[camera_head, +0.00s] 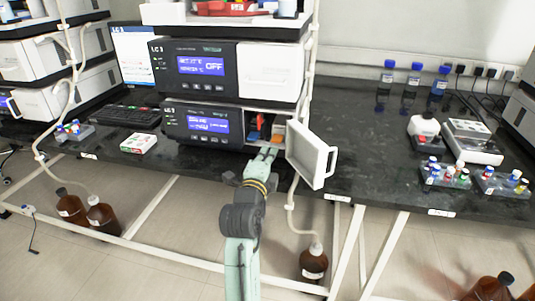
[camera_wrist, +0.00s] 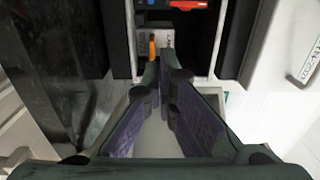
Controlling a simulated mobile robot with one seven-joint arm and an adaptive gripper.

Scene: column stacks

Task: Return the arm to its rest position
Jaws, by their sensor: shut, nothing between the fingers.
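My arm reaches up from the bottom of the head view toward the lower LC 3 unit (camera_head: 205,124) on the dark bench. My gripper (camera_head: 267,151) is at the front of that unit's open compartment (camera_head: 287,121). In the wrist view my gripper (camera_wrist: 160,66) is shut with nothing held, and its fingertips point at the compartment opening. Inside are a red item (camera_wrist: 188,4), a blue item and a small orange item (camera_wrist: 152,47). How far the fingertips reach inside is hard to tell.
The white compartment door (camera_head: 312,156) stands open just right of my gripper. Vial racks (camera_head: 445,176) and a white device (camera_head: 470,141) stand on the right bench. A small box (camera_head: 139,143) lies left. Brown bottles (camera_head: 314,263) stand on the floor below.

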